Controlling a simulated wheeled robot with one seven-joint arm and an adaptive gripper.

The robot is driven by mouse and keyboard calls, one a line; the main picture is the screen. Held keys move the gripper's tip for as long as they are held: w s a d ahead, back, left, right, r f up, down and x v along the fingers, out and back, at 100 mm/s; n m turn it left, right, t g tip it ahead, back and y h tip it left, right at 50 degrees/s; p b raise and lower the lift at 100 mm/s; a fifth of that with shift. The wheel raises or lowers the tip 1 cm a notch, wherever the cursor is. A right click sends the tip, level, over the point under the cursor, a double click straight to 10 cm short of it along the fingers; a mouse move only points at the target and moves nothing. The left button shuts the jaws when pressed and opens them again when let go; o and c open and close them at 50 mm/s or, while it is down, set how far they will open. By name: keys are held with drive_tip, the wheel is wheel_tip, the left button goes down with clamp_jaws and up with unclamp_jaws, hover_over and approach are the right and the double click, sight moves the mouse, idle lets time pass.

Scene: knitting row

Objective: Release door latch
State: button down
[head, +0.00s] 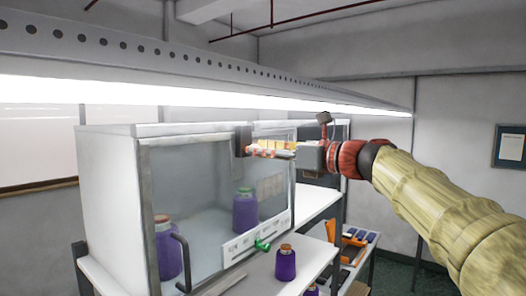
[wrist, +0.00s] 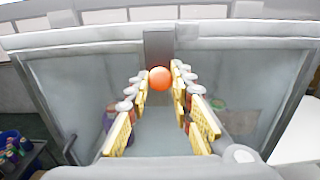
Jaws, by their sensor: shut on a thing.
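The cabinet (head: 180,190) has a glass front with pale metal frames. In the wrist view, two glass doors (wrist: 85,95) meet at the middle. A dark latch block (head: 243,141) sits at the top of the front; in the wrist view it is a grey-brown upright strip (wrist: 158,48). An orange ball-shaped latch knob (wrist: 160,78) is in front of that strip. My gripper (head: 252,149) reaches in from the right at the latch. In the wrist view, its yellow-padded fingers (wrist: 161,86) are shut on the knob, one on each side.
Purple jars (head: 245,212) stand behind the glass. Another purple jar (head: 286,263) stands on the white shelf outside. A dark curved door handle (head: 181,262) and a green fitting (head: 262,244) stick out low on the front. A lit overhead beam (head: 200,92) runs above the cabinet.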

idle(0.4)
drive_tip(key=shift+w+f+b, duration=0.1)
drive_tip(key=shift+f+b, duration=1.1)
drive_tip(key=shift+f, duration=0.9)
drive_tip(key=c, duration=1.6)
unclamp_jaws()
drive_tip(key=shift+o, duration=0.2)
drive_tip(key=shift+r, duration=0.1)
drive_tip(key=v, duration=1.2)
